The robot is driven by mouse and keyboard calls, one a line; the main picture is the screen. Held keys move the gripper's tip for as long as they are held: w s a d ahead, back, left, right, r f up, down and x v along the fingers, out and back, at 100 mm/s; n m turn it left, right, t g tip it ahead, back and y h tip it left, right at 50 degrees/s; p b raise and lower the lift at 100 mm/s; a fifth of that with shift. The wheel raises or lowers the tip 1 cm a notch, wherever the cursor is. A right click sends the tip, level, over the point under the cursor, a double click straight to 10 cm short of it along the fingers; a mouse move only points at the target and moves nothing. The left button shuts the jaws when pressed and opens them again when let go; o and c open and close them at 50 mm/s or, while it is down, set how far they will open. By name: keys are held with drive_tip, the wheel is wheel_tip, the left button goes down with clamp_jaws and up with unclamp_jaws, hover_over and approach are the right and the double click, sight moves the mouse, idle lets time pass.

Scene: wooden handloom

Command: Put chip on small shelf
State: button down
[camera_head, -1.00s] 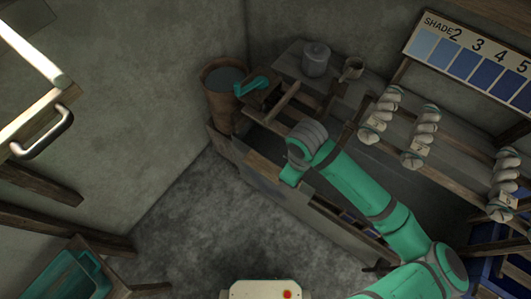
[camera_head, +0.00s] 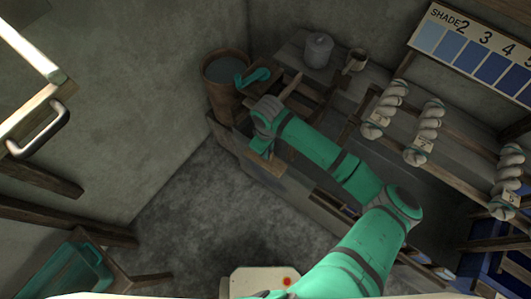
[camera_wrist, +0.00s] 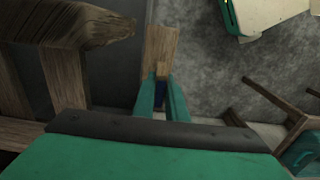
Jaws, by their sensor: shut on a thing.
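My gripper (camera_wrist: 162,92) shows in the wrist view as two teal fingers close together, shut on a small dark blue chip (camera_wrist: 160,94). A small pale wooden piece sits at the fingertips; I cannot tell whether it belongs to the chip. Past the fingertips is a narrow wooden board, which looks like the small shelf (camera_wrist: 160,42). In the head view the small shelf (camera_head: 266,163) juts from the bench's front, and my gripper (camera_head: 262,148) is just above or at it. The chip is hidden there. I cannot tell whether the chip touches the shelf.
A brown bucket (camera_head: 222,80) stands by the wall beside a teal crank (camera_head: 252,77). A lidded grey pot (camera_head: 318,50) and a mug (camera_head: 355,61) stand behind. Several yarn skeins (camera_head: 385,108) hang on rails at right, below the shade board (camera_head: 475,55).

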drive_tip(key=shift+w+a+f, duration=0.35)
drive_tip(key=shift+w+f, duration=0.1)
drive_tip(key=shift+f, duration=1.7)
drive_tip(key=shift+f, duration=0.15)
drive_tip(key=c, duration=1.8)
unclamp_jaws()
drive_tip(key=shift+o, duration=0.2)
